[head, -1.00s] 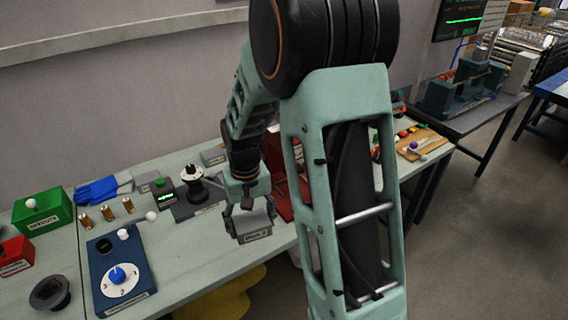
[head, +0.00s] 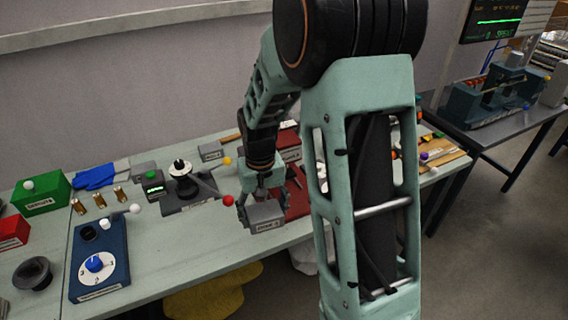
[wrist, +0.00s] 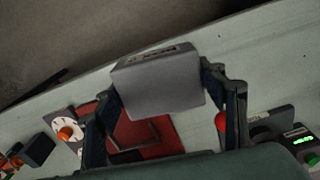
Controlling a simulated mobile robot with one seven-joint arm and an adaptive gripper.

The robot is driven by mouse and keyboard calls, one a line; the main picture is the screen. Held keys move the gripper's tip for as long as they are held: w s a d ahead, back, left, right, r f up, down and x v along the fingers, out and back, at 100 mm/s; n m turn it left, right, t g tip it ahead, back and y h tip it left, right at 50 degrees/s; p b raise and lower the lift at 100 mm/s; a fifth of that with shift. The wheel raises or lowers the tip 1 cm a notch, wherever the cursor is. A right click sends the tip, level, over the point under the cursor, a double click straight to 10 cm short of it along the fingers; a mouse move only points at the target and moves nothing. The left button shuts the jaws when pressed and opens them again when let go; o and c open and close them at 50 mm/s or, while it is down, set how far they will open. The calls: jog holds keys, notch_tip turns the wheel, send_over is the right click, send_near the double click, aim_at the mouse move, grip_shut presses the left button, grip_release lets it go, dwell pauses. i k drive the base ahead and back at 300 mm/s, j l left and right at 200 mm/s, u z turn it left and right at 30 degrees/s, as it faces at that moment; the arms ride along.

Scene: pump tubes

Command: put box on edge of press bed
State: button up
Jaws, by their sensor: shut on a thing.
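My gripper (head: 262,199) is shut on a small grey box (head: 266,216) with a dark label on its front. In the wrist view the grey box (wrist: 160,88) sits between both fingers, slightly tilted. It is held above the front part of the bench, beside a red-knobbed lever. A dark blue-grey machine (head: 490,97) stands on a separate table at the right. I cannot tell for certain which part is the press bed. My arm hides part of the bench to the right of the gripper.
The bench (head: 185,255) carries a lever device (head: 185,188) with a red knob (head: 228,200) close to the gripper. A red base (wrist: 150,138) lies near it. A blue dial panel (head: 99,262), a green box (head: 41,193) and another grey box (head: 211,153) are there too.

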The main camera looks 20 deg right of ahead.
aim_at(295, 206)
jog(key=l+u, duration=0.15)
jog(key=l, duration=0.5)
jog(key=i+l, duration=0.2)
jog(key=l, duration=0.25)
jog(key=i, duration=0.8)
jog(key=j+u, duration=0.05)
